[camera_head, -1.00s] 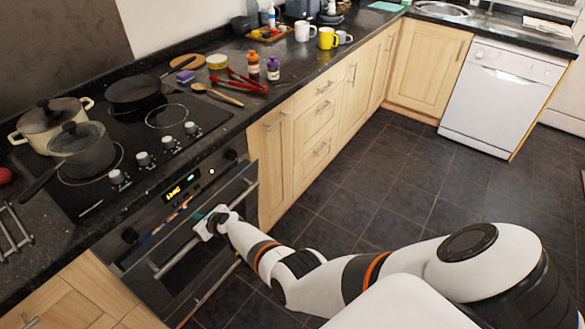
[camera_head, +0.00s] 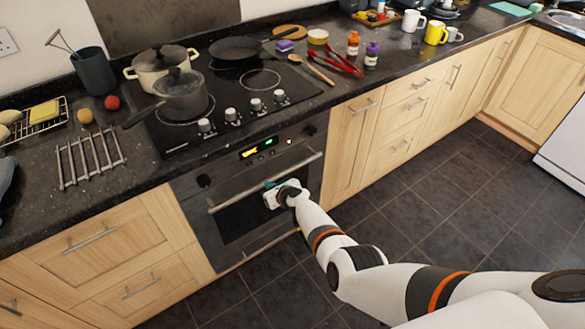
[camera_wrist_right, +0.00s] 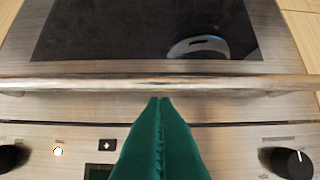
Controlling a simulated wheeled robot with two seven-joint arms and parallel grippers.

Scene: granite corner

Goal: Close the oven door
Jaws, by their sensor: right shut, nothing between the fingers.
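The oven (camera_head: 250,205) is built in under the hob, with a dark glass door and a long metal handle (camera_head: 232,202). The door looks upright and flush with its front, or very nearly so. In the right wrist view the handle (camera_wrist_right: 70,85) crosses the picture, with only a thin dark line between the door (camera_wrist_right: 90,30) and the control panel. My right gripper (camera_head: 270,187) is at the handle, near its middle. Its green fingers (camera_wrist_right: 160,102) are shut and empty, tips at the bar; I cannot tell whether they touch. My left gripper is out of view.
Pots (camera_head: 182,95) and a pan (camera_head: 235,48) stand on the hob above. Knobs (camera_head: 205,126) line its front edge. Wooden drawers (camera_head: 105,250) and cupboards (camera_head: 350,140) flank the oven. The dark tiled floor (camera_head: 430,200) is clear.

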